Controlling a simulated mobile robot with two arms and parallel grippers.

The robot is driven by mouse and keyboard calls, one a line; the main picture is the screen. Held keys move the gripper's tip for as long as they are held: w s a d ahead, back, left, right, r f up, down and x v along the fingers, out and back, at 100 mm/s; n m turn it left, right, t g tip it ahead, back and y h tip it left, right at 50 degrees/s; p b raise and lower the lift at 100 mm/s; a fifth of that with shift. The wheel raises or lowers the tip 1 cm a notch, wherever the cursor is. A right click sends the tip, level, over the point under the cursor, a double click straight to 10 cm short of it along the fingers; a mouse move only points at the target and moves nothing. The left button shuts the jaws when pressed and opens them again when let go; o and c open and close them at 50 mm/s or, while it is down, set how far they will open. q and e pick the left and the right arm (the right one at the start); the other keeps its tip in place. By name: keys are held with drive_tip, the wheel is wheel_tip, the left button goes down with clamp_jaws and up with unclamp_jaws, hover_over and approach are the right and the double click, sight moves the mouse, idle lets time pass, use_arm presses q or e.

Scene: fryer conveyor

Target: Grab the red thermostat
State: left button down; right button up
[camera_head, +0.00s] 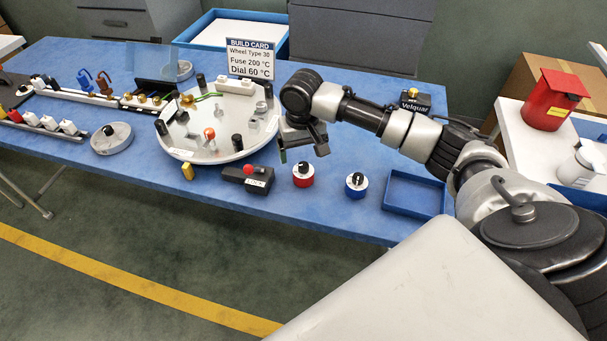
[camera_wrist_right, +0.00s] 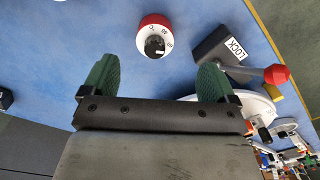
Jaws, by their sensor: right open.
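The red thermostat (camera_head: 303,174) stands on the blue table near its front edge, with a white dial face and a dark knob on top. In the right wrist view the red thermostat (camera_wrist_right: 154,35) lies beyond the fingertips, between the lines of the two fingers. My right gripper (camera_head: 302,148) is above the table, just behind the thermostat in the head view. In the wrist view my right gripper (camera_wrist_right: 157,75) has its two green fingers spread wide with nothing between them. My left gripper is not in view.
A blue thermostat (camera_head: 356,185) and an empty blue tray (camera_head: 414,194) stand to the right. A black LOCK box (camera_head: 248,178) with a red knob is close on the left. A round white plate (camera_head: 205,150) with many parts is farther left.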

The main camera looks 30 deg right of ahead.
sight(304, 173)
drive_tip(key=shift+w+d+r, duration=0.1)
drive_tip(key=shift+w+d, duration=0.05)
drive_tip(key=shift+d, duration=0.3)
wheel_tip(304, 173, down, 10)
drive_tip(key=shift+w+f+p, duration=0.1)
drive_tip(key=shift+f+p, duration=0.05)
drive_tip(key=shift+p, duration=0.2)
drive_tip(key=c, duration=1)
drive_tip(key=shift+c, duration=0.3)
drive_tip(key=shift+r, duration=0.2)
